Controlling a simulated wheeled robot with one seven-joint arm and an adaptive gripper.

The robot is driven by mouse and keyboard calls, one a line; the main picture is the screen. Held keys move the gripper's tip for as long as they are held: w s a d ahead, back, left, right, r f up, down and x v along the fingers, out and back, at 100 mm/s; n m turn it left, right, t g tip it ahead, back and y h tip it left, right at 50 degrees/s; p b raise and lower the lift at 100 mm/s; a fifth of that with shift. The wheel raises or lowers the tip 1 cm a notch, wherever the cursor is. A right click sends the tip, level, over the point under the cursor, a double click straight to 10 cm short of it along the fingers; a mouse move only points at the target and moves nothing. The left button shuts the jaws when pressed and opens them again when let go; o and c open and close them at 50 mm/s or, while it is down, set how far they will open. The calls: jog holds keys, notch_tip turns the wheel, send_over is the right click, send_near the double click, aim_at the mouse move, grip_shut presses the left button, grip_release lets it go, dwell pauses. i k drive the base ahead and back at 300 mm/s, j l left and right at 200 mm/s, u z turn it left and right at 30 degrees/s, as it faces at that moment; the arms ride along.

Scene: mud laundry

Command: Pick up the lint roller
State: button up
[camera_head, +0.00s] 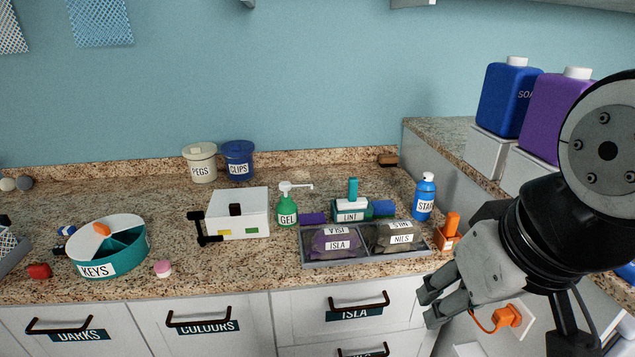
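A white holder labelled LINT (350,217) stands on the granite counter, behind the grey tray. A teal upright handle (353,189) rises from it, which looks like the lint roller's handle; its lower part is hidden in or behind the holder. A dark blue rounded item (383,208) lies just right of the holder, and a purple block (313,218) lies to its left. My gripper (428,306) is at the lower right, in front of the counter's edge and well apart from the holder. Its fingers look parted, with nothing between them.
A grey tray (372,260) with bags labelled ISLA and NILS lies in front of the holder. A green GEL pump bottle (287,208) stands left, a blue STAR-labelled bottle (424,197) right. An orange item (449,232) stands near my gripper. Bare counter (200,272) lies front left.

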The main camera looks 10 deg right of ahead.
aim_at(352, 201)
jog(key=i+l, duration=0.1)
jog(key=i, duration=0.95)
